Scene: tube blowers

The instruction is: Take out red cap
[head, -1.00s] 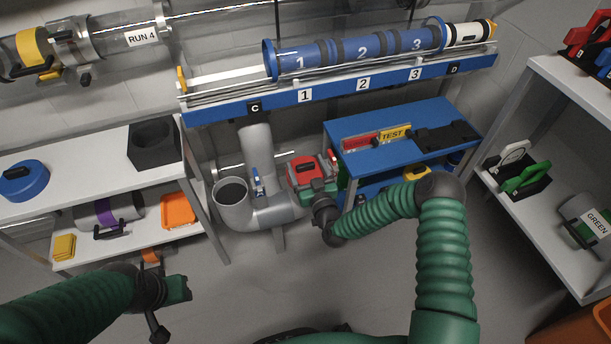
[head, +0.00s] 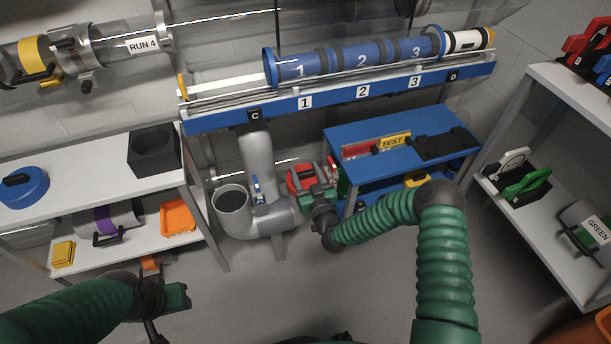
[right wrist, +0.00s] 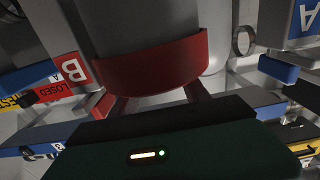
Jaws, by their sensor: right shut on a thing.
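The red cap (head: 293,182) is at the right end of the grey elbow pipe (head: 275,217), low between the white shelf and the blue cart. My right gripper (head: 313,187) is shut on the cap, reaching from the right. In the right wrist view, the cap's red curved wall (right wrist: 150,66) lies in front of a grey cylinder, beyond my dark green gripper body. The fingertips are mostly hidden, and I cannot tell whether the cap touches the pipe. My left gripper (head: 170,300) is low at the left, away from the cap; its jaw opening is unclear.
The blue cart (head: 362,133) stands close right of the cap. The blue rail (head: 335,98) with numbered tubes runs above. A white shelf (head: 75,170) stands left. Grey floor in front is clear.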

